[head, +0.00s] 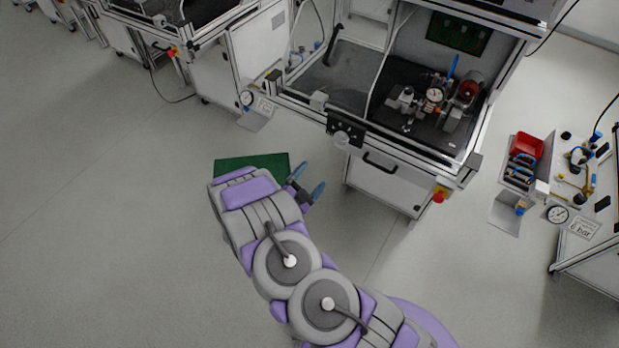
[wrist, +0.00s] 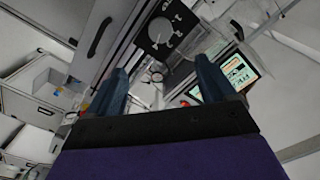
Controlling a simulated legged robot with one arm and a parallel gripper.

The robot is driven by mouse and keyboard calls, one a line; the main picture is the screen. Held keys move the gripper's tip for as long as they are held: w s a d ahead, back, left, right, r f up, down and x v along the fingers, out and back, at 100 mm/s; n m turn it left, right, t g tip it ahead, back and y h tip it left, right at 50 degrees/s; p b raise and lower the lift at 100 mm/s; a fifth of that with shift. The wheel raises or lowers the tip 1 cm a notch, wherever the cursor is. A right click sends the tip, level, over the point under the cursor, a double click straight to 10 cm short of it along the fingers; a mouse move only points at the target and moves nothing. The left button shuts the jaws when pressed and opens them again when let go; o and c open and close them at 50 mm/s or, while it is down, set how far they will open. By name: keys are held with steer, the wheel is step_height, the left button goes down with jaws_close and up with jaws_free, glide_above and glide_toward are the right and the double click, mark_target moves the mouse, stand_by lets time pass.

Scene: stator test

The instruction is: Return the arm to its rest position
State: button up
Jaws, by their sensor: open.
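My arm reaches up from the bottom of the head view, purple and grey, over the open floor in front of the workstation. My gripper (head: 307,183) is at its far end, with blue fingertips pointing toward the workstation's front. In the wrist view, the two fingers of my gripper (wrist: 161,88) stand apart with nothing between them. A green board (head: 262,162) shows beside the end of my arm, partly hidden by it. I cannot tell whether the board is attached to my arm or lies apart from it.
A workstation (head: 384,183) with a gauge and fixtures on its black deck stands ahead of my gripper. A second bench (head: 590,245) with a red bin (head: 526,146) stands at the right. Another workstation is at the upper left. The grey floor (head: 100,220) at the left is clear.

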steer(key=shift+w, duration=0.1)
steer(key=w+a+r+n+g+y, duration=0.1)
steer(key=w+a+r+g+y, duration=0.1)
steer(key=a+y, duration=0.25)
steer(key=w+a+r+n+g+y, duration=0.1)
steer(key=w+a+r+g+y, duration=0.1)
steer(key=w+a+y, duration=0.3)
steer(key=s+a+r+n+g+y, duration=0.35)
steer(key=s+r+n+y, duration=0.35)
steer(key=r, duration=0.6)
steer(key=s+d+r+n+g+h, duration=0.2)
steer(key=s+d, duration=0.5)
steer(key=s, duration=0.6)
steer(key=s+d+r+n+g+h, duration=0.2)
steer(key=s+d+r+g, duration=0.2)
steer(key=s, duration=0.8)
steer(key=s+d+r+n+g+h, duration=0.2)
steer(key=s+d+r, duration=0.3)
steer(key=s+d, duration=0.7)
steer(key=shift+s+d+r+g, duration=0.25)
steer(key=shift+s+r+g, duration=0.2)
steer(key=shift+s, duration=0.35)
